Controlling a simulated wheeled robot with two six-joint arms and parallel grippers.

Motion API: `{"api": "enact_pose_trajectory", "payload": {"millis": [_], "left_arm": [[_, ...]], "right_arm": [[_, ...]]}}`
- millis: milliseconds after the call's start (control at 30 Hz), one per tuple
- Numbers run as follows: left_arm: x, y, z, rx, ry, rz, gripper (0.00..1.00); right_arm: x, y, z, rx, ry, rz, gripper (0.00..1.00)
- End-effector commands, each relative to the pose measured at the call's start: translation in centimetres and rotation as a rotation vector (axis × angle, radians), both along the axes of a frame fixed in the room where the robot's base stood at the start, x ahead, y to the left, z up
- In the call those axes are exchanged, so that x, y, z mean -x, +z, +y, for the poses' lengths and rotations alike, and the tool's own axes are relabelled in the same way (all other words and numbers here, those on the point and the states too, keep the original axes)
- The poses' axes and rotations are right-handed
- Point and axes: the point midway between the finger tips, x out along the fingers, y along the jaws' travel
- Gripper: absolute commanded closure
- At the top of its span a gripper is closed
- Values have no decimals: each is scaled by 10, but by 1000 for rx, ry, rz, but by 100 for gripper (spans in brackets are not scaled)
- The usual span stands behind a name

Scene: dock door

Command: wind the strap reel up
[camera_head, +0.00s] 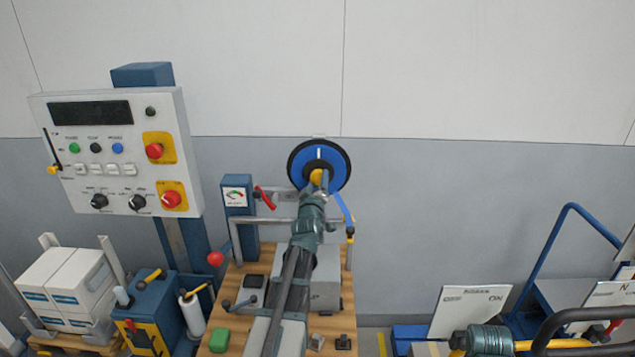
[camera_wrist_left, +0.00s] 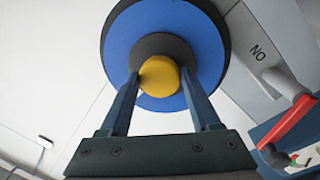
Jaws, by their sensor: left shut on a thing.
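The strap reel (camera_head: 304,159) is on the grey wall, a blue disc with a black rim. Its blue face (camera_wrist_left: 119,50) and dark hub fill the top of the left wrist view. A yellow round knob (camera_wrist_left: 158,72) stands out from the face; it also shows in the head view (camera_head: 316,176). A blue strap (camera_head: 342,208) hangs from the reel's right side down to a yellow end piece. My left gripper (camera_head: 321,184) is at the reel, its fingers (camera_wrist_left: 160,82) on either side of the knob and shut on it.
A wooden bench (camera_head: 232,328) with a metal rail, a gauge box (camera_head: 236,197) and a red lever (camera_head: 265,197) stands below the reel. A control panel (camera_head: 115,150) is at left, near white boxes (camera_head: 62,282). A blue-framed cart (camera_head: 535,262) is at right.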

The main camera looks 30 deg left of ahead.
Motion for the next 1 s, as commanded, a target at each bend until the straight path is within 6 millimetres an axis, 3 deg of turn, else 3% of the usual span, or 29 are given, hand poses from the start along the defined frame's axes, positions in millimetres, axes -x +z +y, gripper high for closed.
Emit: {"api": "enact_pose_trajectory", "payload": {"millis": [500, 533, 600, 700, 1000], "left_arm": [[0, -1, -1, -17, -2, 13, 100], [0, -1, -1, -17, -2, 13, 33], [0, -1, -1, -16, -1, 12, 20], [0, -1, -1, -15, -1, 11, 6], [1, 0, -1, -14, -1, 8, 6]], "right_arm": [[0, 0, 0, 0, 0, 0, 50], [0, 0, 0, 0, 0, 0, 50], [0, 0, 0, 0, 0, 0, 50], [0, 0, 0, 0, 0, 0, 50], [0, 0, 0, 0, 0, 0, 50]]}}
